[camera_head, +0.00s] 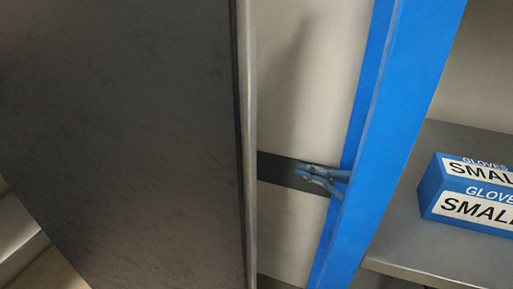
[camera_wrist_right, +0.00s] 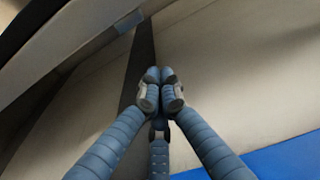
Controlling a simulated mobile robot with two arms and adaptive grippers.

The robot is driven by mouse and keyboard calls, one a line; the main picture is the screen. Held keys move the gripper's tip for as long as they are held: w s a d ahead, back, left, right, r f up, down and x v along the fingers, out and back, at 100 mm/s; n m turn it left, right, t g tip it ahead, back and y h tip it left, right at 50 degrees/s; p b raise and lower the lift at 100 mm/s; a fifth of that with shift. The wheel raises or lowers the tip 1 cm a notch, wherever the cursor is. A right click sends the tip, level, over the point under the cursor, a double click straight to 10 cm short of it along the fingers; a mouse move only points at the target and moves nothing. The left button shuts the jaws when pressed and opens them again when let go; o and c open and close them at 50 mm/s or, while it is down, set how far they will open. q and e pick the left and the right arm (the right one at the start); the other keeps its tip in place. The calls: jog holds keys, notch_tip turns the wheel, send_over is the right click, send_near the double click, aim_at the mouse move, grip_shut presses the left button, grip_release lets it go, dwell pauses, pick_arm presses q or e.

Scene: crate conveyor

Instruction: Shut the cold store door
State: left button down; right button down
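A large dark grey panel (camera_head: 120,120), which looks like the cold store door, fills the left half of the head view. Its pale vertical edge (camera_head: 248,140) faces me. My right gripper (camera_head: 299,172) is to the right of this edge, in front of a cream surface with a dark band, fingers pointing left. A gap shows between it and the panel edge in the picture. In the right wrist view its fingertips (camera_wrist_right: 160,75) are together with nothing seen between them. The rest of the right arm is hidden behind a blue upright. My left gripper is not in view.
The blue upright (camera_head: 390,120) stands right of the gripper; blue also shows low in the right wrist view (camera_wrist_right: 270,162). A grey shelf (camera_head: 400,248) at the right holds a blue and white glove box (camera_head: 430,195). The cream surface (camera_head: 310,60) lies behind.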

jog(key=p+x, duration=0.3)
jog(key=x, duration=0.7)
jog(key=s, duration=0.1)
jog(key=s+p, duration=0.2)
jog(key=s, duration=0.1)
jog(key=shift+s+a+r, duration=0.15)
jog(key=shift+a, duration=0.25)
